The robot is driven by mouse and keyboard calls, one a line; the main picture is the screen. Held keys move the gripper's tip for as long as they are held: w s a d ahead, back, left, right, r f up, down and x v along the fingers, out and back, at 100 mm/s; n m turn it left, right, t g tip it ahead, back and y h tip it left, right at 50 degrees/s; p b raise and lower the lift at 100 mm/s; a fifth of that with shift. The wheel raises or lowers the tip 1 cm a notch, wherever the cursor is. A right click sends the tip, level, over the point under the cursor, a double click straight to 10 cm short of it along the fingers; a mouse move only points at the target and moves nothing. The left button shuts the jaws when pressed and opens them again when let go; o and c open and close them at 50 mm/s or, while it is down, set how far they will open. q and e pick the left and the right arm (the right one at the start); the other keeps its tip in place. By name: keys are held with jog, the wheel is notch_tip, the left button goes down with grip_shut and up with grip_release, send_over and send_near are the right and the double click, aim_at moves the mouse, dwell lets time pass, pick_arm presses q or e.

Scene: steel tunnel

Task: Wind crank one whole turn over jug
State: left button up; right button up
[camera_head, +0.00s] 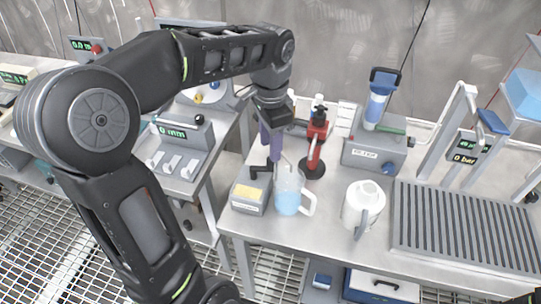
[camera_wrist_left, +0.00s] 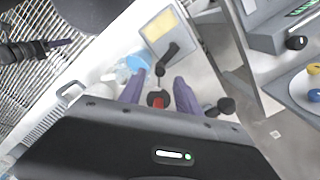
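The crank unit (camera_head: 250,192) is a grey box with a yellow label and a black crank arm (camera_head: 262,170) on top. A clear jug (camera_head: 289,192) with blue liquid stands beside it on the bench. My left gripper (camera_head: 270,155) points down over the crank, its purple fingers apart. In the left wrist view the fingers (camera_wrist_left: 159,76) are open, with the crank's black knob (camera_wrist_left: 160,71) showing between their tips; contact cannot be told. The jug (camera_wrist_left: 130,68) is partly hidden by one finger there. A dark arm with a purple tip, seemingly my right gripper (camera_wrist_left: 60,43), shows at the left.
A red stand (camera_head: 317,140) with a black round base is close behind the jug. A grey pump box (camera_head: 375,150) is behind. A gap separates the left bench (camera_head: 185,165).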

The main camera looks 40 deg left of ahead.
aim_at(262, 169)
pick_arm(q)
jog(key=shift+f, duration=2.4)
jog(key=shift+c, duration=0.2)
grip_shut()
